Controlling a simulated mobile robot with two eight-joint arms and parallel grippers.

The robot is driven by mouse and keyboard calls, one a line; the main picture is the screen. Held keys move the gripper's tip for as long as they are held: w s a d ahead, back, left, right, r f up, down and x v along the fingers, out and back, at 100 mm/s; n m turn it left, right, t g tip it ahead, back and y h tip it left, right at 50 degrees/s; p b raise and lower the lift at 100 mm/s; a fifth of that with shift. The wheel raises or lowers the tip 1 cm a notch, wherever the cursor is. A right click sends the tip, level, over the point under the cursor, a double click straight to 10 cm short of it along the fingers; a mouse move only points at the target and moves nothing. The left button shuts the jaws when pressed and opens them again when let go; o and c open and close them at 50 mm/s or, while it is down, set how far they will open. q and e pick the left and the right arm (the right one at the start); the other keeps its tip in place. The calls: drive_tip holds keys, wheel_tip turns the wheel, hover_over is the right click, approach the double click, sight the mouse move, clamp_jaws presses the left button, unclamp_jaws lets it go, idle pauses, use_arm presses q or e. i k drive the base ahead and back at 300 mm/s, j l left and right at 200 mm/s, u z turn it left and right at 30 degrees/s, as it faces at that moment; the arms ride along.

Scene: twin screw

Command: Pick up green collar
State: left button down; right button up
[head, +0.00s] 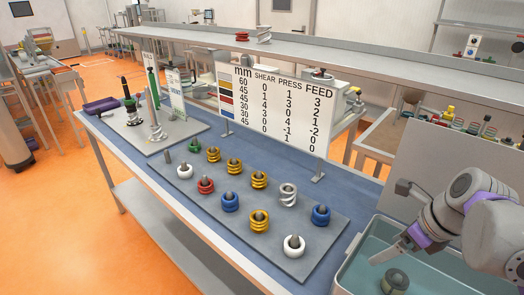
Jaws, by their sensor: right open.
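The green collar (194,147) is a small ring at the far left end of the grey peg board (272,215), behind a bare peg and a white collar (185,171). My right gripper (389,225) is at the right of the head view, above the teal tray. Its fingers are apart and nothing shows between them. It is well away from the green collar, across the board. My left gripper is not in view.
Yellow, red, blue, white and silver collars stand on the board near the green one. A sign panel (275,105) stands behind the board. The teal tray (345,275) holds a dark grey round part (395,281). A stand with a tilted post (155,125) is at left.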

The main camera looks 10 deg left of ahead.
sight(192, 148)
drive_tip(key=u, duration=1.05)
